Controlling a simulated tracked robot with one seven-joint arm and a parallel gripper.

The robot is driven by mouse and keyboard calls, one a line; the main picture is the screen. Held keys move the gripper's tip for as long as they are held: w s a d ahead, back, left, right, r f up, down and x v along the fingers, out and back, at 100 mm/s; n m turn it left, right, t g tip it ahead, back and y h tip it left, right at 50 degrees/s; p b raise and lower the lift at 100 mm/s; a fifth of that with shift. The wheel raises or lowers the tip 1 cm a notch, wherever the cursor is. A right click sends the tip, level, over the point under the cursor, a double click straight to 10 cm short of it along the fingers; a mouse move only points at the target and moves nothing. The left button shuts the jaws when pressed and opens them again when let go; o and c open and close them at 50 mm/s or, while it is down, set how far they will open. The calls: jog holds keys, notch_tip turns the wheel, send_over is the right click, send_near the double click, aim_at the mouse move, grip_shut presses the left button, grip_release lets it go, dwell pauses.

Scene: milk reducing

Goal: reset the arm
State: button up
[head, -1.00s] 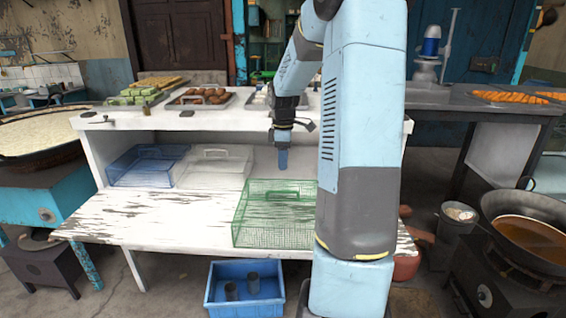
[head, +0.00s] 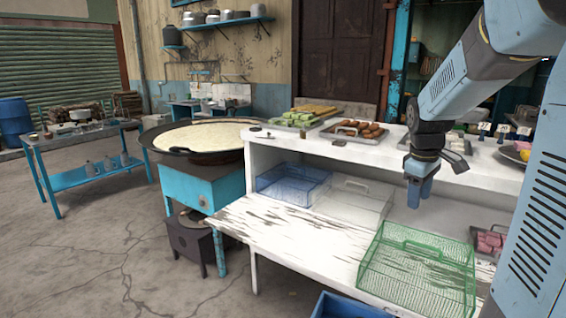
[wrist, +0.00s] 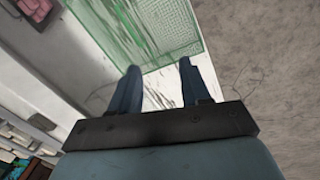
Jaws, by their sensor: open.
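My arm comes in from the upper right in the head view. My gripper (head: 420,192) hangs pointing down above the white counter's (head: 275,240) lower shelf, behind the green wire basket (head: 418,268). In the wrist view its two blue fingers (wrist: 157,88) are apart, with nothing between them. The green basket also shows in the wrist view (wrist: 130,30), beyond the fingertips. My gripper is open and touches nothing that I can see.
A blue basket (head: 290,182) and a clear basket (head: 355,202) stand on the shelf to the left. Trays of sweets (head: 357,130) line the upper shelf. A wide pan of milk (head: 205,137) stands left. A blue crate (head: 345,306) is on the floor. Floor at left is open.

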jog(key=s+a+r+m+t, duration=0.1)
jog(key=s+a+r+m, duration=0.1)
jog(key=s, duration=0.4)
jog(key=s+a+r+m+t+y, duration=0.1)
jog(key=s+a+r+m, duration=0.1)
jog(key=s+a, duration=0.3)
jog(key=s+a+r+m+t, duration=0.2)
jog(key=s+a+m, duration=0.1)
jog(key=s, duration=0.6)
jog(key=shift+s+a+m, duration=0.2)
jog(key=shift+a+m, duration=0.1)
jog(key=shift+a, duration=0.1)
